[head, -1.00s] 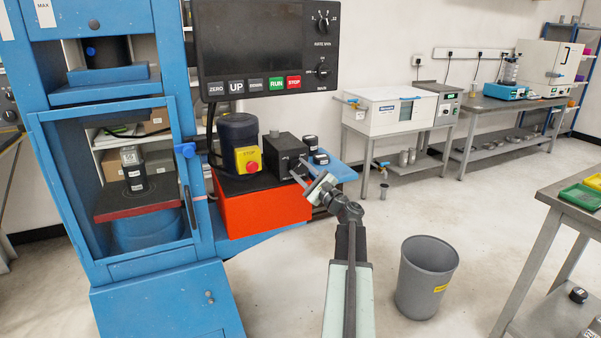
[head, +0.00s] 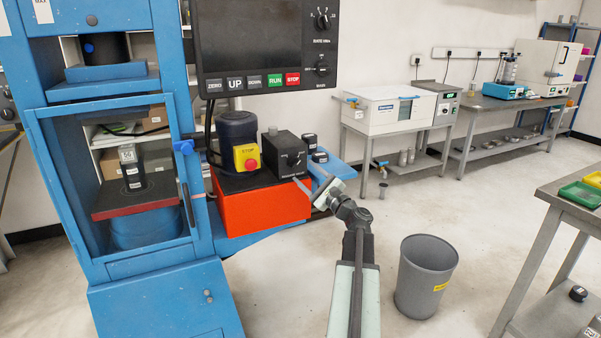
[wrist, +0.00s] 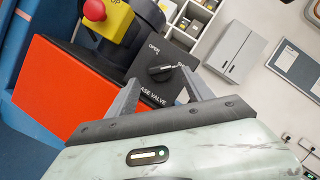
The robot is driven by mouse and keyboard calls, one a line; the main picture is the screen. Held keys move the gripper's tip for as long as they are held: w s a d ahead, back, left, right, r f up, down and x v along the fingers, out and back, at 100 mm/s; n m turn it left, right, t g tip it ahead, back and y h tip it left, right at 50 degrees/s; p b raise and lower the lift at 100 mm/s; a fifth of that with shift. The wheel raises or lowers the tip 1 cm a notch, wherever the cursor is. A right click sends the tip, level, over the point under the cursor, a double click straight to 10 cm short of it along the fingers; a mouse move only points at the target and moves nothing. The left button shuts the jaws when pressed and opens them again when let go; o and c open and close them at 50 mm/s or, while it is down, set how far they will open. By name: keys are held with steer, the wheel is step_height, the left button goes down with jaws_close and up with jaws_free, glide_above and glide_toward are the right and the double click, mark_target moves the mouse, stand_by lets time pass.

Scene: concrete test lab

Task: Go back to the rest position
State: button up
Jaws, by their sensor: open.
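My gripper (head: 312,185) is open and empty in front of the orange-sided base of the blue test machine. In the wrist view its two fingers (wrist: 160,98) stand apart, with the release valve box (wrist: 165,68) showing between and beyond them. The black valve knob (wrist: 160,73) has a pointer toward the "SHUT" side. In the head view the valve box (head: 287,153) sits on top of the orange base (head: 262,210), up and left of my gripper. No finger visibly touches the knob.
The blue machine (head: 150,280) with its open-framed chamber fills the left. A yellow box with a red stop button (head: 247,158) stands beside the valve box. A grey bin (head: 425,277) stands on the floor to the right.

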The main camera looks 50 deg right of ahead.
steer(key=v, duration=0.4)
steer(key=shift+b, duration=0.3)
